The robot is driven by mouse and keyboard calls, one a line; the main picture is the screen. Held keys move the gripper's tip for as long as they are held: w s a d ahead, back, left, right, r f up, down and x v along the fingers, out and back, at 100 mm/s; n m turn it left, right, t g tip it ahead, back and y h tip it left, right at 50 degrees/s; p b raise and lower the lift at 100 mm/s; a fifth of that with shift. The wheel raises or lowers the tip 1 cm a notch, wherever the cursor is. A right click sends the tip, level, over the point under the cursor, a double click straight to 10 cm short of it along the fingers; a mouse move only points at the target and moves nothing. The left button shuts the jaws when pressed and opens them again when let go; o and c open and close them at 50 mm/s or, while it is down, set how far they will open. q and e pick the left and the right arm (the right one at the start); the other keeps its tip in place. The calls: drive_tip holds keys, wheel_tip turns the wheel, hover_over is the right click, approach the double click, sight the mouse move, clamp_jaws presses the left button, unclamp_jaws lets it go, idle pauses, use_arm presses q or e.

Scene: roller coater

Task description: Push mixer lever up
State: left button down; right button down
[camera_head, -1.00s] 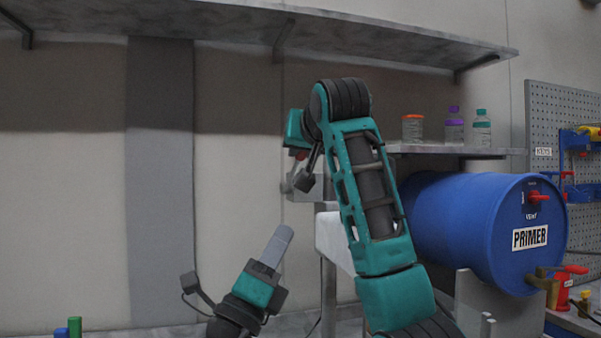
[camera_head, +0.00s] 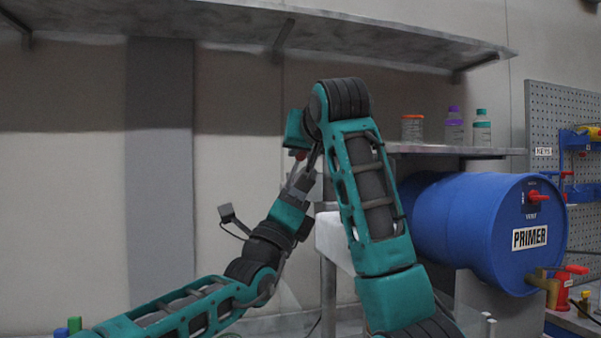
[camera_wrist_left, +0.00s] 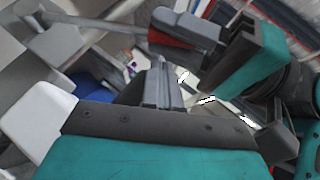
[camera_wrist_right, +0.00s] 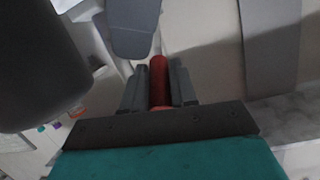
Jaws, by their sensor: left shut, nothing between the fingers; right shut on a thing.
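The mixer lever's red handle (camera_wrist_right: 158,82) is between the two fingers of my right gripper (camera_wrist_right: 160,92), which is shut on it. In the head view a bit of red (camera_head: 300,155) shows just below the right gripper's teal body, and my right forearm covers much of the mixer behind it. My left gripper (camera_head: 298,183) is shut and empty, pointing up just below the right gripper. In the left wrist view its closed fingers (camera_wrist_left: 163,88) are near the right gripper and the red handle (camera_wrist_left: 170,38), apparently apart from them.
A blue PRIMER drum (camera_head: 470,225) lies on the right, below a small shelf (camera_head: 450,151) with several capped jars. A long shelf (camera_head: 220,30) spans the top. A pegboard (camera_head: 560,115) is at far right. The wall at left is clear.

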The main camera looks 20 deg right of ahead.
use_arm(q)
drive_tip(key=shift+w+a+r, duration=0.1)
drive_tip(key=shift+w+r, duration=0.15)
drive_tip(key=shift+r, duration=0.2)
drive_tip(key=shift+w+a+r, duration=0.1)
drive_tip(key=shift+w+r, duration=0.15)
drive_tip(key=shift+r, duration=0.2)
